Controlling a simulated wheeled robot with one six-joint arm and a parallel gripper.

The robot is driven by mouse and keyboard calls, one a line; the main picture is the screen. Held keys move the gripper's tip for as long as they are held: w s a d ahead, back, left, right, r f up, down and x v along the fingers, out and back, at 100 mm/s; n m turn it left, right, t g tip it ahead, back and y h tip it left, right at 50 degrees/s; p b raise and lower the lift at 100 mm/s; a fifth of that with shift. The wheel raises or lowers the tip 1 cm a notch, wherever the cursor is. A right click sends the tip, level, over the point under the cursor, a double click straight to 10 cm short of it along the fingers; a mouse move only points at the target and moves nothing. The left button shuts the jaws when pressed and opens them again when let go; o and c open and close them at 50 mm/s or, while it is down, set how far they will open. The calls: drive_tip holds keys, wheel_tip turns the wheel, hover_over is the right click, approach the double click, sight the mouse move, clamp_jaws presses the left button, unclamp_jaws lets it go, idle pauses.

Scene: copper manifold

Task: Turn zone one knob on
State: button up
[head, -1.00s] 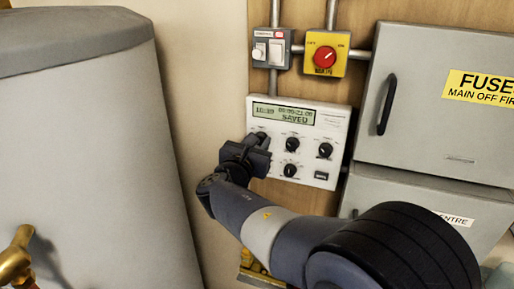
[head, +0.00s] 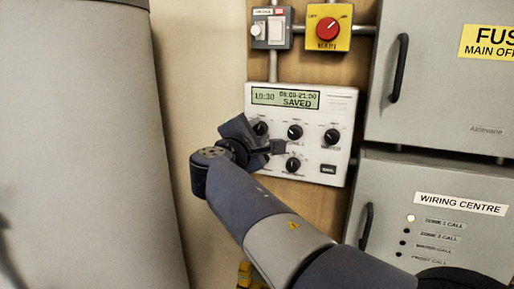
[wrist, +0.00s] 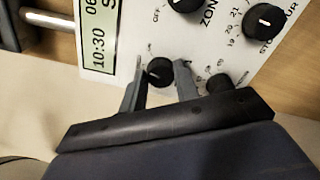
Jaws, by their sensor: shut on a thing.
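The white controller panel (head: 342,112) is on the wooden board, with a green display (head: 285,98) reading 10:30 and SAVED. My gripper (wrist: 157,78) is shut on the black upper-left knob (wrist: 160,72), with one finger on each side of it. That knob also shows partly in the head view (head: 260,128); its label is hidden by my gripper. I take it to be the zone one knob from its place left of the "ZONE 2" knob (head: 295,132). Its pointer angle is hard to read.
Other knobs are close by: one at the right (head: 332,136), one at the bottom (head: 293,164). A red MAIN switch (head: 327,29) is above. The wiring centre box (head: 465,242) at lower right has a lit zone 1 call lamp (head: 410,218). A grey cylinder (head: 85,130) stands left.

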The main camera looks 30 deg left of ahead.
drive_tip(key=m+b, duration=0.3)
drive_tip(key=shift+f+m, duration=0.3)
drive_tip(key=shift+f, duration=0.05)
drive_tip(key=shift+r+m+b, duration=0.15)
drive_tip(key=shift+m+b, duration=1.1)
drive_tip(key=shift+m, duration=0.15)
drive_tip(key=o, duration=1)
drive_tip(key=shift+c, duration=0.2)
drive_tip(key=shift+r, duration=0.1)
drive_tip(key=shift+s, duration=0.1)
drive_tip(key=s+d+b, duration=0.1)
drive_tip(key=s, duration=0.9)
drive_tip(key=shift+s+b, duration=0.3)
drive_tip(key=shift+b, duration=0.05)
